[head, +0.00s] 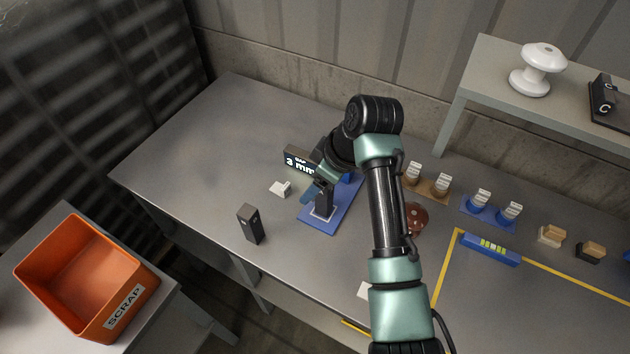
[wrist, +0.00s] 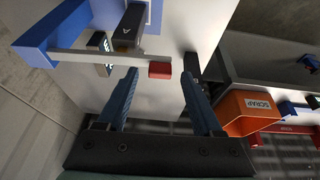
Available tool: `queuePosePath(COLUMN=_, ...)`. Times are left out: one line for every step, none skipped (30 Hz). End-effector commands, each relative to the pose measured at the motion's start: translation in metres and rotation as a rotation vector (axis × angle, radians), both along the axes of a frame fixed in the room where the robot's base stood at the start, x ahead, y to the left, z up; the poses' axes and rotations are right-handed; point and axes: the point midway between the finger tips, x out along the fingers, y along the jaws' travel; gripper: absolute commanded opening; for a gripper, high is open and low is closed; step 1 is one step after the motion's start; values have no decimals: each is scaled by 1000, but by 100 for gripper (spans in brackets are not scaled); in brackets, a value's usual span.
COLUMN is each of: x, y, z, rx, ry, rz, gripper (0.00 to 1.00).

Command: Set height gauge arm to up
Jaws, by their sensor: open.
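The height gauge has a blue base plate (head: 345,212) in the head view, partly hidden under my arm. In the wrist view its blue post (wrist: 48,40) stands at the upper left, and a grey gauge arm (wrist: 110,60) runs from it to a red tip (wrist: 160,70). My gripper (wrist: 159,77) is open, and the red tip shows between its fingertips. I cannot tell whether a finger touches it. A dark block marked A (wrist: 128,28) stands beside the gauge arm. In the head view my gripper (head: 315,188) is over the base, mostly hidden by my wrist.
A gap display reading 3 mm (head: 298,160) stands behind the base. Insulator stacks (head: 428,178) stand right of my arm. An orange scrap bin (head: 85,275) is at lower left.

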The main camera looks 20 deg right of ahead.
Motion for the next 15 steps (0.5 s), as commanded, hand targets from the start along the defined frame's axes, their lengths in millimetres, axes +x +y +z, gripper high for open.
queuePosePath(x=1, y=1, z=-3, rx=0, ry=1, rz=0, gripper=68)
queuePosePath(x=1, y=1, z=-5, rx=0, ry=1, rz=0, gripper=68)
queuePosePath(x=2, y=1, z=-6, rx=-1, ry=1, rz=0, gripper=68)
queuePosePath(x=2, y=2, z=-7, rx=0, ry=0, rz=0, gripper=68)
queuePosePath(x=2, y=2, z=-7, rx=-1, ry=-1, rz=0, gripper=68)
queuePosePath(x=2, y=2, z=-7, rx=-1, ry=-1, rz=0, gripper=68)
queuePosePath(x=2, y=2, z=-7, rx=-1, ry=-1, rz=0, gripper=68)
queuePosePath(x=2, y=2, z=-7, rx=-1, ry=-1, rz=0, gripper=68)
queuePosePath(x=2, y=2, z=-7, rx=-1, ry=-1, rz=0, gripper=68)
queuePosePath(x=2, y=2, z=-7, rx=-1, ry=-1, rz=0, gripper=68)
queuePosePath(x=2, y=2, z=-7, rx=0, ry=0, rz=-1, gripper=68)
queuePosePath(x=2, y=2, z=-7, rx=0, ry=0, rz=-1, gripper=64)
queuePosePath(x=2, y=2, z=-7, rx=0, ry=0, rz=-1, gripper=58)
queuePosePath(x=2, y=2, z=-7, rx=0, ry=0, rz=-1, gripper=53)
queuePosePath(x=2, y=1, z=-7, rx=0, ry=0, rz=-1, gripper=46)
